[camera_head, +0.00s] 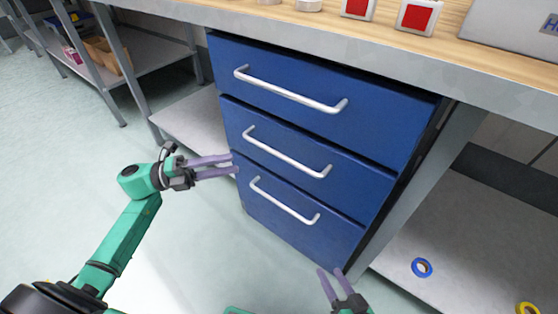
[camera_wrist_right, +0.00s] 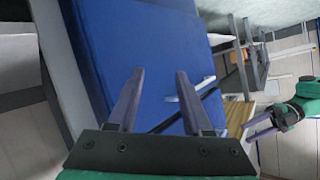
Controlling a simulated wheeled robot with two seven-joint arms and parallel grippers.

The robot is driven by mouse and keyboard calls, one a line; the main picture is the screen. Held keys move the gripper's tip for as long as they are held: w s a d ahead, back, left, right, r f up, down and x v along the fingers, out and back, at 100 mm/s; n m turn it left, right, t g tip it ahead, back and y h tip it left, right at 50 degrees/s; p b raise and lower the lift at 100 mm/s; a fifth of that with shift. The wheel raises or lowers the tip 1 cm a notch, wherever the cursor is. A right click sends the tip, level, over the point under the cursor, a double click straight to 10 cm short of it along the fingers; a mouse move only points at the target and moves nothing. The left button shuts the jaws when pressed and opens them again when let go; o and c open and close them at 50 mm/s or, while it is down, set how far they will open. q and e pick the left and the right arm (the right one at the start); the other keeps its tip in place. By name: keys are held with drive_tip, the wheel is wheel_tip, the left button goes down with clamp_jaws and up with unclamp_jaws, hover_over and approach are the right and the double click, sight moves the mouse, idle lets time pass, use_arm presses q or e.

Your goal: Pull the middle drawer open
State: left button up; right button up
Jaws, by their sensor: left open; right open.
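A blue cabinet with three drawers stands under the workbench in the head view. The middle drawer (camera_head: 300,165) sits flush with the drawers above and below it. Its white bar handle (camera_head: 285,153) runs across its front. My left gripper (camera_head: 236,163) is open and empty, left of the handle, with its fingertips near the cabinet's left edge. My right gripper (camera_head: 329,271) is open and empty, low in front of the bottom drawer's right side. In the right wrist view its two fingers (camera_wrist_right: 158,72) stand apart before the blue cabinet (camera_wrist_right: 140,35), with part of a white handle (camera_wrist_right: 172,99) beyond.
The top drawer (camera_head: 320,105) and bottom drawer (camera_head: 300,220) are shut. The wooden bench top (camera_head: 330,20) overhangs the cabinet. A grey bench leg (camera_head: 415,185) stands at its right. A blue tape roll (camera_head: 421,267) lies on the lower shelf. Open floor lies in front and left.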

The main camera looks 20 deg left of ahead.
sight(278, 152)
use_arm(q)
drive_tip(key=b+x, duration=0.1)
drive_tip(key=x, duration=1.1)
drive_tip(key=shift+w+d+r, duration=0.1)
drive_tip(key=shift+d+r, duration=0.1)
drive_tip(key=shift+d, duration=0.1)
drive_tip(key=shift+c, duration=0.3)
clamp_jaws()
